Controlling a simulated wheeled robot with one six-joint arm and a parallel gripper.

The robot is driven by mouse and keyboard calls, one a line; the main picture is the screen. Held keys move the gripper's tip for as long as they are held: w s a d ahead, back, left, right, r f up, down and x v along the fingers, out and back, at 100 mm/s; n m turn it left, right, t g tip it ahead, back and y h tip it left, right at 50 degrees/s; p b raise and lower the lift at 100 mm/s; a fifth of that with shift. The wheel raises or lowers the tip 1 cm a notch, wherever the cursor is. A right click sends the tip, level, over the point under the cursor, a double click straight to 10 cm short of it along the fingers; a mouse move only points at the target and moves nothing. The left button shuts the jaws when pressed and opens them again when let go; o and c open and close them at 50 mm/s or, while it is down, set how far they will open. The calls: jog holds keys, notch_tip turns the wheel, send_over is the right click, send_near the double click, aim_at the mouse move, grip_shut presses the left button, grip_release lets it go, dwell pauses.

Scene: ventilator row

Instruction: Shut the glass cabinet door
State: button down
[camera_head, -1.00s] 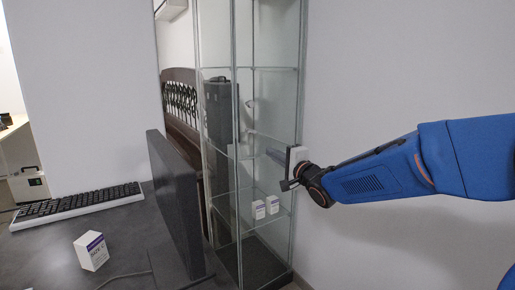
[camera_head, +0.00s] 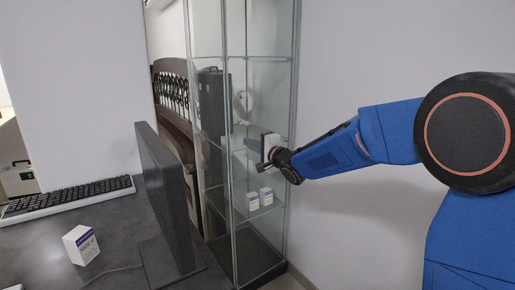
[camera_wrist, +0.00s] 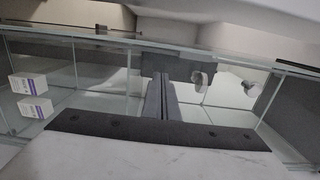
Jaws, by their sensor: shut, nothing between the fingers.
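The tall glass cabinet (camera_head: 262,95) stands against the wall in the middle of the head view, with thin grey posts and glass shelves. Its glass door is hard to tell from the other clear panes, and I cannot tell how far ajar it is. My gripper (camera_head: 252,145) is shut and empty, at about mid-height of the cabinet, overlapping its right-hand pane. In the wrist view the two dark fingers (camera_wrist: 160,97) are together, pointing toward the glass. Contact with the glass is unclear.
Two small white boxes (camera_head: 259,199) stand on a lower shelf, also visible in the wrist view (camera_wrist: 32,95). A desk (camera_head: 110,225) at left carries a monitor (camera_head: 165,195), keyboard (camera_head: 70,198) and white box (camera_head: 81,245). Plain wall (camera_head: 355,60) lies right of the cabinet.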

aim_at(240, 137)
jog(key=shift+x, duration=1.55)
jog(key=shift+a, duration=0.1)
jog(key=shift+x, duration=0.85)
jog(key=shift+a+r, duration=0.1)
jog(key=shift+r, duration=0.15)
